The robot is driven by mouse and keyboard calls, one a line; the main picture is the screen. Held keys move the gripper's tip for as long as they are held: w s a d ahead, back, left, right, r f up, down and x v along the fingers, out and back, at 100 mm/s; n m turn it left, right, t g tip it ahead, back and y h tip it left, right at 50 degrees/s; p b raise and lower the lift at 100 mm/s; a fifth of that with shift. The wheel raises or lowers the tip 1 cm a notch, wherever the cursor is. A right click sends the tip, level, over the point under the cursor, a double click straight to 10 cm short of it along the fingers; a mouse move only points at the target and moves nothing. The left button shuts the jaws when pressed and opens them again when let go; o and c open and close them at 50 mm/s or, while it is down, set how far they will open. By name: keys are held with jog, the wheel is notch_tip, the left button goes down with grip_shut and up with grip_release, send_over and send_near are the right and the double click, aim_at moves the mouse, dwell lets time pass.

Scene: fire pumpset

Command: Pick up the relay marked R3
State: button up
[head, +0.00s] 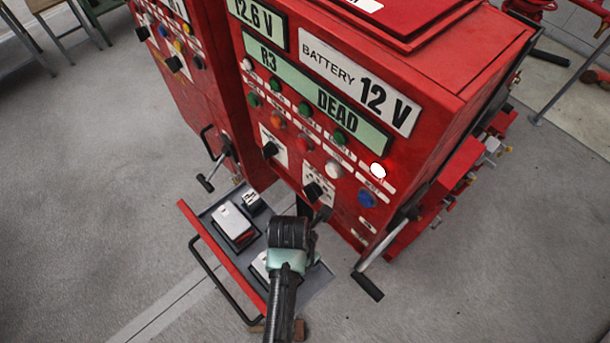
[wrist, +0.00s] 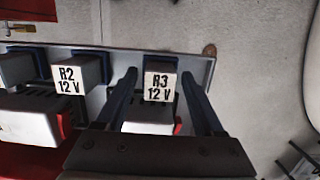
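The relay marked R3 (wrist: 160,84), a light block labelled "R3 12 V", shows in the wrist view with a dark blue part behind it. My gripper (wrist: 160,78) is open, one dark finger on each side of this relay. I cannot tell whether either finger touches it. A similar block marked R2 (wrist: 68,78) sits to its left. In the head view my arm reaches down over an open drawer (head: 195,225), and my gripper's fingertips and the R3 relay are hidden there.
The drawer holds a white-topped box (head: 233,223) and a small labelled block (head: 251,203). The red cabinet (head: 440,75) stands close behind, with a handle (head: 368,286) sticking out at right. Its green display (head: 310,93) reads "R3 DEAD". Open floor lies left and right.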

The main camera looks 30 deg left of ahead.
grip_shut()
jog(key=shift+r, duration=0.15)
